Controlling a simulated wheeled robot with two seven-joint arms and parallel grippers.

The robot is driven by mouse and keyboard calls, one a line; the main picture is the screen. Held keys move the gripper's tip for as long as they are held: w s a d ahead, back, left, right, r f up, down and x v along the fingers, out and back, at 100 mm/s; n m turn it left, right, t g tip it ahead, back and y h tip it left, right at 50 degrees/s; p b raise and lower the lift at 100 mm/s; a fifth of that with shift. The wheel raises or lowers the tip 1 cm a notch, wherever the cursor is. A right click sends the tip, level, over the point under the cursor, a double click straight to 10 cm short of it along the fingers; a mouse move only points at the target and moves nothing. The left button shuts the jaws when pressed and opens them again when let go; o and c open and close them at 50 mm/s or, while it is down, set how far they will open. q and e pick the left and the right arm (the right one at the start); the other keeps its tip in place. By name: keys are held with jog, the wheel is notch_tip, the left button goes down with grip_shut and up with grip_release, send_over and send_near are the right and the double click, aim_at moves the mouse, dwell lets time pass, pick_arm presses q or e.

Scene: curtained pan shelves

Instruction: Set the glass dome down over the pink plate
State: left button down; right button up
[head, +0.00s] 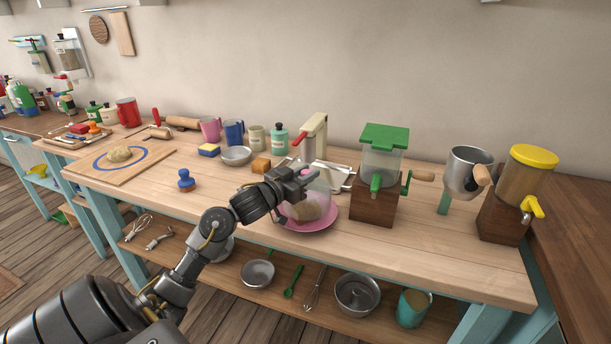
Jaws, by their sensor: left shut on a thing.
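The pink plate (322,226) lies on the wooden table near its front edge. A piece of tan food (305,210) shows on it. The clear glass dome (322,203) is over the plate, with the food seen through its wall. I cannot tell whether its rim touches the plate. My left gripper (301,183) is shut at the top of the dome, and the gripper hides the dome's knob and part of its left side. My right gripper is not in view.
A grinder with a green lid (385,138) on a wooden base stands just right of the plate. A white press (314,136) stands behind it. A blue-handled stamp (186,180) is to the left, with bare tabletop (222,190) between.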

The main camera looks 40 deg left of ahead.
pick_arm(q)
jog(key=shift+f, duration=0.2)
jog(key=shift+f, duration=0.15)
jog(key=shift+f, duration=0.4)
jog(key=shift+f, duration=0.1)
jog(key=c, duration=1.1)
grip_release()
jog(key=shift+c, duration=0.2)
jog(key=shift+r, duration=0.55)
jog(key=s+b, duration=0.1)
jog(key=s, duration=1.1)
jog(key=shift+a, duration=0.35)
